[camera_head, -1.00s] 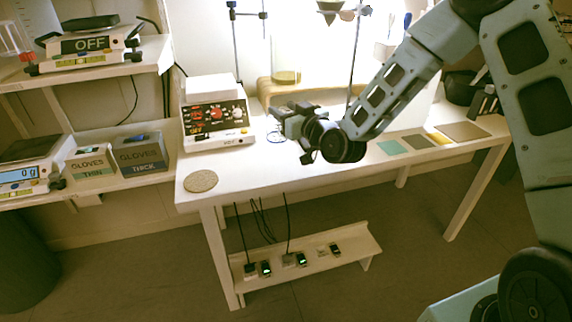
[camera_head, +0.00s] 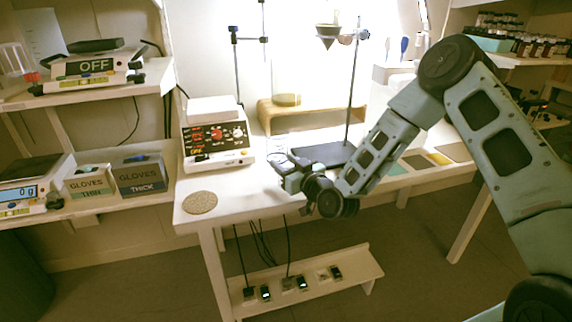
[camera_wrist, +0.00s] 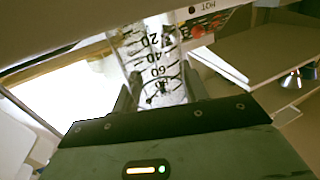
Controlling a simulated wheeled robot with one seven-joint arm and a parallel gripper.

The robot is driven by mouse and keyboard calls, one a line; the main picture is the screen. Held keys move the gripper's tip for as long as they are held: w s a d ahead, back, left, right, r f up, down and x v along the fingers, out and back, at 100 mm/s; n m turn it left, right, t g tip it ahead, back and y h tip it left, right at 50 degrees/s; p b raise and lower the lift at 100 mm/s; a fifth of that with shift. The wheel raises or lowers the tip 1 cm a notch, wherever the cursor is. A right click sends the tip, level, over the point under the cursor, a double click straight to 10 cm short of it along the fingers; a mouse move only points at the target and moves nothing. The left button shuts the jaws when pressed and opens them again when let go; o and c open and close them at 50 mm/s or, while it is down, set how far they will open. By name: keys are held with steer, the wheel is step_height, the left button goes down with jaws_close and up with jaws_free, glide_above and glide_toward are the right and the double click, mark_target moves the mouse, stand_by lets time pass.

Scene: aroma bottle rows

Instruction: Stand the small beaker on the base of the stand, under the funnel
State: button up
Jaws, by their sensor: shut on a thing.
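My gripper (camera_head: 282,167) is shut on the small clear beaker (camera_wrist: 158,68), which has black graduation marks. In the wrist view the fingers (camera_wrist: 158,92) lie on either side of its glass. In the head view the beaker is only a faint clear outline (camera_head: 278,146) by the fingertips. The stand's dark flat base (camera_head: 322,154) lies on the table, to the right of and behind my gripper. Its rod (camera_head: 355,90) rises at the right and carries the funnel (camera_head: 328,31) high above the base. Whether the beaker touches the table cannot be told.
A hotplate-like device (camera_head: 217,140) stands to the left, with a round cork mat (camera_head: 200,202) in front. A wooden shelf (camera_head: 312,114) with a yellowish dish (camera_head: 287,99) stands behind. Another rod stand (camera_head: 237,62) is at the back. Flat coloured squares (camera_head: 419,161) lie to the right.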

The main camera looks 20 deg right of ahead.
steer(key=shift+f, duration=0.15)
steer(key=o, duration=1.1)
steer(key=shift+c, duration=0.2)
